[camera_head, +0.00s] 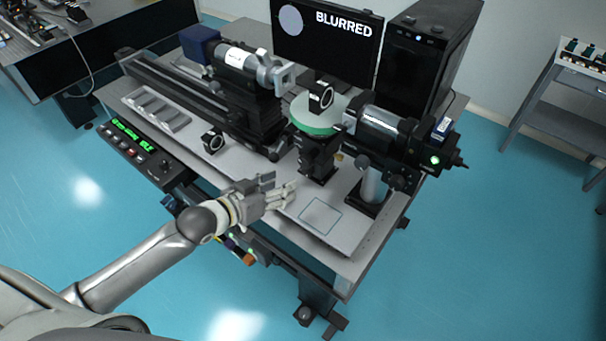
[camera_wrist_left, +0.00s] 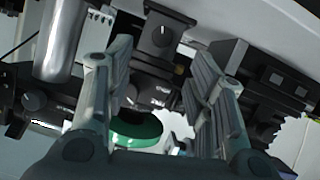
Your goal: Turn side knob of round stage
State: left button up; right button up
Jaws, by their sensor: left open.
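The round stage (camera_head: 316,114), a disc with a white top and green rim, stands on a dark mount (camera_head: 318,158) near the table's middle. Its green rim also shows upside down low in the left wrist view (camera_wrist_left: 138,132). My right gripper is not in view.
A lens barrel on a post (camera_head: 374,185) stands right of the stage. A long rail (camera_head: 190,92) with a barrel (camera_head: 240,60) is at left. A monitor (camera_head: 328,30) reads BLURRED. A control box (camera_head: 135,152) sits at the front left. The board's front right (camera_head: 345,235) is clear.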

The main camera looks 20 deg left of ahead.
aim_at(306, 173)
pick_arm(q)
jog(key=p+x, duration=0.1)
jog(key=x, duration=0.8)
jog(key=shift+a+p, duration=0.1)
jog(key=shift+p, duration=0.25)
jog(key=shift+w+f, duration=0.35)
jog(key=shift+w, duration=0.3)
jog(key=shift+d, duration=0.25)
jog(key=c, duration=1)
jog(key=shift+r+p, duration=0.15)
jog(key=shift+p, duration=0.2)
jog(key=shift+m+y, duration=0.3)
